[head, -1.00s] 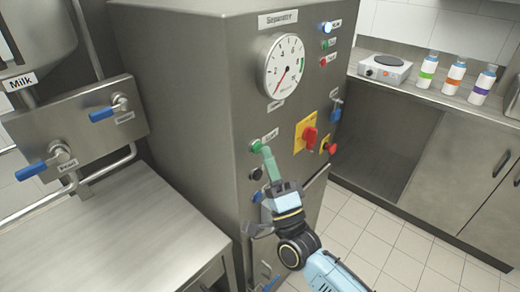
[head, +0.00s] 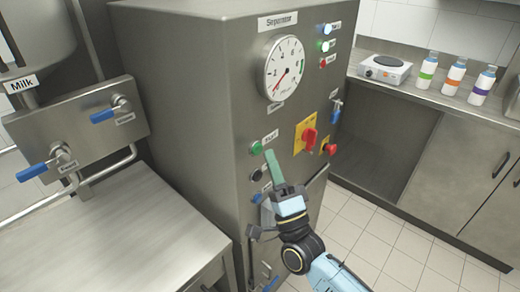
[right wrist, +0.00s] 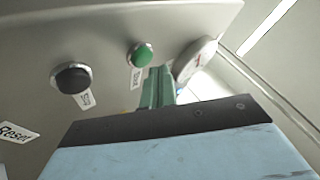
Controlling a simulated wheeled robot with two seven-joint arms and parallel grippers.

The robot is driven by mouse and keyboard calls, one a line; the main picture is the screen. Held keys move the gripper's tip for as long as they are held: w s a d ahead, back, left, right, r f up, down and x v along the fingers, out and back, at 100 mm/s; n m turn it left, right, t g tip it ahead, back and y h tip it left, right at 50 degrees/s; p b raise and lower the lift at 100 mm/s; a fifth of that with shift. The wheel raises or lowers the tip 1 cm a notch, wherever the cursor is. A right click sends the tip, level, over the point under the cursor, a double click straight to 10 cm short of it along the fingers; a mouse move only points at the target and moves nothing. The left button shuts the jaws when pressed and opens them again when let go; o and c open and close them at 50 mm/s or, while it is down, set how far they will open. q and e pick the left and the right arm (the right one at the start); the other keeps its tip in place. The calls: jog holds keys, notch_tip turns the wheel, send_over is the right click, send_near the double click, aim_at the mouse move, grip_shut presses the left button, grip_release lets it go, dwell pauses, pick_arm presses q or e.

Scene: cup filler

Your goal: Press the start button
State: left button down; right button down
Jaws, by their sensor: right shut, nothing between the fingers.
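The green start button (head: 256,147) sits on the front of the steel separator cabinet (head: 200,100), with a small label beside it. It also shows in the right wrist view (right wrist: 140,54). My right gripper (head: 269,154) is shut and empty, its green fingers pointing up toward the panel. In the head view its tips are just right of the green button and look apart from it. In the right wrist view the fingers stand just below and right of the button. My left gripper is not in view.
A black button (head: 258,173) sits below the green one. A red rotary switch (head: 309,138) on a yellow plate and a red knob (head: 329,149) are to the right. A pressure gauge (head: 285,68) is above. A steel table (head: 100,225) stands at left.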

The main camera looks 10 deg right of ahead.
jog(key=s+d+p, duration=0.2)
jog(key=s+d, duration=0.1)
jog(key=s, duration=0.1)
jog(key=shift+s+d, duration=0.4)
dwell(0.9)
